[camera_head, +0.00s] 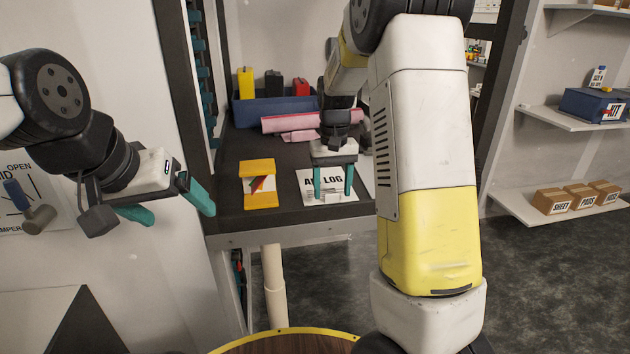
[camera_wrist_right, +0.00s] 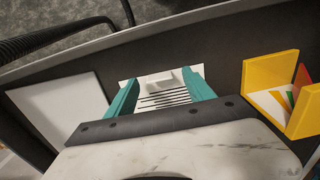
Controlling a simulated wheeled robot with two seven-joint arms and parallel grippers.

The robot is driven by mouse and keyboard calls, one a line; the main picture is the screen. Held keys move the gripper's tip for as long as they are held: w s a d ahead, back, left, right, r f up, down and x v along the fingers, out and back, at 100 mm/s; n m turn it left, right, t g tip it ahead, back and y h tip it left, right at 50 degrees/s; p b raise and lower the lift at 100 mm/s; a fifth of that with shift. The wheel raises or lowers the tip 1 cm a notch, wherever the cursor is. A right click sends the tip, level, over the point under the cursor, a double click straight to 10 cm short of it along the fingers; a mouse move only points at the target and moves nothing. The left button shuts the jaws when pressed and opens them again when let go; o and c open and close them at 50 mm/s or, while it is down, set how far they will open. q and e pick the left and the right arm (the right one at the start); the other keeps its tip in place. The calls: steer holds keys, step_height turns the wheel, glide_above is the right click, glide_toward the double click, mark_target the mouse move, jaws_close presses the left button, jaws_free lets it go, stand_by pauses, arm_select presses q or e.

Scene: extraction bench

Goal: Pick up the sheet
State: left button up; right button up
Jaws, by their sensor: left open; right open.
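A white printed sheet (camera_head: 312,198) with the word LOG lies on the dark bench top near its front edge. It also shows in the right wrist view (camera_wrist_right: 165,97), with dark lines of print and a small pale block or tab on it. My right gripper (camera_head: 333,193) is open over the sheet, one teal finger at each side of its printed middle. The right wrist view shows these fingers (camera_wrist_right: 164,84) on either side of the print; whether they touch the sheet I cannot tell. My left gripper (camera_head: 172,211) is open and empty, left of the bench.
A yellow holder with coloured cards (camera_head: 259,184) lies left of the sheet. A plain white panel (camera_wrist_right: 58,108) lies on its other side. A pink roll (camera_head: 288,121) and a blue bin (camera_head: 252,112) stand behind. Shelves with boxes (camera_head: 552,201) are at the right.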

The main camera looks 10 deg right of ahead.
steer(key=shift+f, duration=0.4)
steer(key=shift+c, duration=0.2)
